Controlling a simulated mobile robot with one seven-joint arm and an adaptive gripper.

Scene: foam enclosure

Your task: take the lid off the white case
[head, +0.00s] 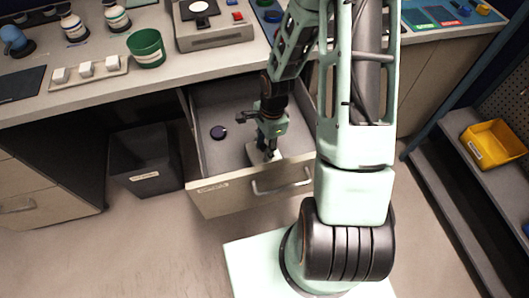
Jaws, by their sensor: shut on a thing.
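My gripper (268,148) reaches down into an open drawer (247,192) below the counter. Its fingers are shut on a small pale piece at the white case (256,158), near the drawer's front wall. The fingers and wrist cover much of the case. I cannot tell whether the fingers hold its lid or its body, or whether the lid is apart from it.
A dark round object (218,132) lies in the drawer, left of my gripper. The drawer walls stand close around my gripper. The counter (105,94) above holds a green cup (147,48) and a grey device (213,30). A dark bin (145,160) stands left; a yellow tray (492,144) is on the right shelf.

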